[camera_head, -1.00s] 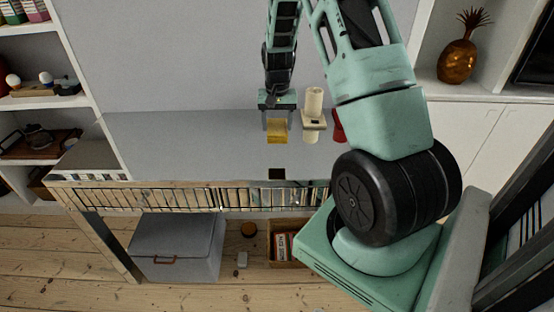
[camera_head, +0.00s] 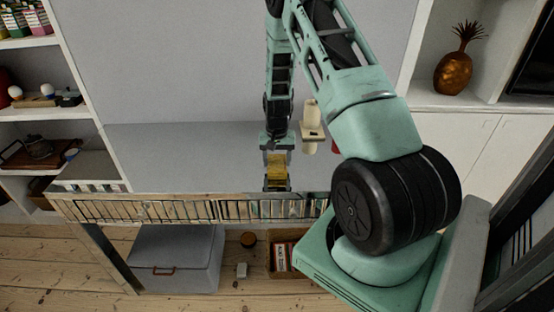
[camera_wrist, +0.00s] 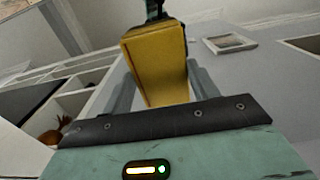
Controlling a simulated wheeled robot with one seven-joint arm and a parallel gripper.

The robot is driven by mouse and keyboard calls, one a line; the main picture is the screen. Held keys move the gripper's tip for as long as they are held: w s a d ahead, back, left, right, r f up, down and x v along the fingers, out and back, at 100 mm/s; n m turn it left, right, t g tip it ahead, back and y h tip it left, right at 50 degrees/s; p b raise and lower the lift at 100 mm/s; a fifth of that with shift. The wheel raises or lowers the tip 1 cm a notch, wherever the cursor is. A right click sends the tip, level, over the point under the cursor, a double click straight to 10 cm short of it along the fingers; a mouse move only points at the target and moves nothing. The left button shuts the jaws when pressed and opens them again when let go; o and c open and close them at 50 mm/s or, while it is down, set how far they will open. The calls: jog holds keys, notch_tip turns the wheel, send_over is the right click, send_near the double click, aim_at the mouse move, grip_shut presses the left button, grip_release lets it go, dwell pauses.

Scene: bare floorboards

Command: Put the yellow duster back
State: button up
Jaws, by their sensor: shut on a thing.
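The yellow duster (camera_head: 277,160) is a small yellow block. My gripper (camera_head: 277,172) is shut on it, one finger on each side, low over the front part of the grey desk top (camera_head: 190,165). A dark patch (camera_head: 277,183) shows just below the duster in the head view, where a dark square lies on the desk; I cannot tell whether they touch. In the wrist view the duster (camera_wrist: 155,65) fills the space between the fingers, and a dark thing shows beyond its far end.
A cream object (camera_head: 312,130) stands on the desk just right of my gripper, with a red object (camera_head: 348,150) partly hidden by my arm. The desk top left of my gripper is clear.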

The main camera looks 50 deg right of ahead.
jog(key=shift+f, duration=0.1)
jog(key=o, duration=0.9)
